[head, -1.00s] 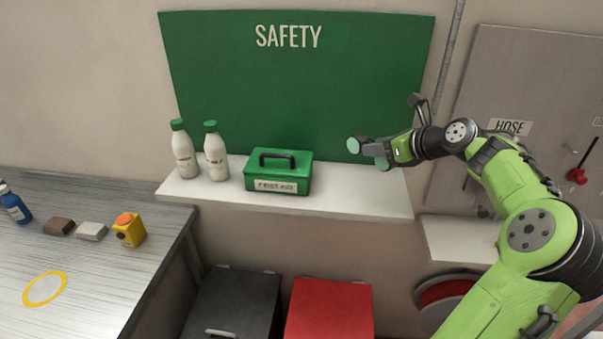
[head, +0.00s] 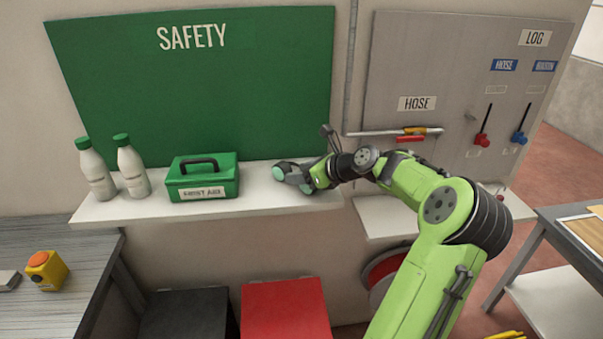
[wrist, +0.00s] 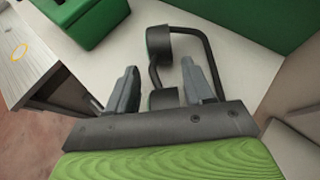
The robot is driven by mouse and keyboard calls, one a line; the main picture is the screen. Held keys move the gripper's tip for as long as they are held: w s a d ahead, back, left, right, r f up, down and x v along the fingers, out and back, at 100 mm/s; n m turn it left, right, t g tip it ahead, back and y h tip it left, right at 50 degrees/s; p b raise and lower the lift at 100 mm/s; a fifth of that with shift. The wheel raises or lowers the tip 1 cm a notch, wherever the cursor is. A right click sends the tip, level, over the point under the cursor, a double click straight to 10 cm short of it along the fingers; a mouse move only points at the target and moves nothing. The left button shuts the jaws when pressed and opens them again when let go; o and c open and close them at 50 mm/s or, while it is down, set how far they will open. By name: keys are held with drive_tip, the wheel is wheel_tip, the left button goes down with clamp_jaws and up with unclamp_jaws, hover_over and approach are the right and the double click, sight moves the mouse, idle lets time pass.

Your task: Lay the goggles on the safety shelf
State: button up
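The goggles, dark-framed with pale green round lenses (head: 280,169), are at the right part of the white safety shelf (head: 150,208) and appear to rest on it. In the wrist view, one dark eyecup (wrist: 159,42) lies beyond my fingertips, and the strap loops to its right. The other eyecup is partly hidden low between my fingers. My gripper (wrist: 160,68) has its two grey fingers spread, one on each side of the goggles, with visible gaps. In the head view the fingers are small and partly hidden by the goggles.
A green first aid box (head: 203,184) and two white bottles (head: 132,170) stand left of the goggles. The green safety board (head: 190,90) rises behind. A lower white shelf (head: 385,222) is to the right. Some bare shelf lies between box and goggles.

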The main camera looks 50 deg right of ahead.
drive_tip(key=shift+o, duration=0.7)
drive_tip(key=shift+s+d+r, duration=0.1)
drive_tip(key=shift+s+r, duration=0.15)
drive_tip(key=a+p+v, duration=0.1)
drive_tip(key=p+v, duration=0.1)
drive_tip(key=v, duration=0.9)
drive_tip(key=w+a+f+n+g, duration=0.2)
drive_tip(key=a+n, duration=0.3)
drive_tip(key=a, duration=0.2)
drive_tip(key=w+a+f+n+g, duration=0.1)
drive_tip(key=w+a+n+g, duration=0.15)
drive_tip(key=a+n, duration=0.35)
drive_tip(key=w+a+f+n+g, duration=0.1)
drive_tip(key=a+f+n+g, duration=0.2)
drive_tip(key=a, duration=0.5)
drive_tip(key=s+a+r+n+h, duration=0.1)
drive_tip(key=s+a+r+n, duration=0.2)
drive_tip(key=s+a+n, duration=1.1)
drive_tip(key=s+n+t, duration=0.1)
drive_tip(key=s+n, duration=0.2)
drive_tip(key=n, duration=0.4)
drive_tip(key=shift+r, duration=0.15)
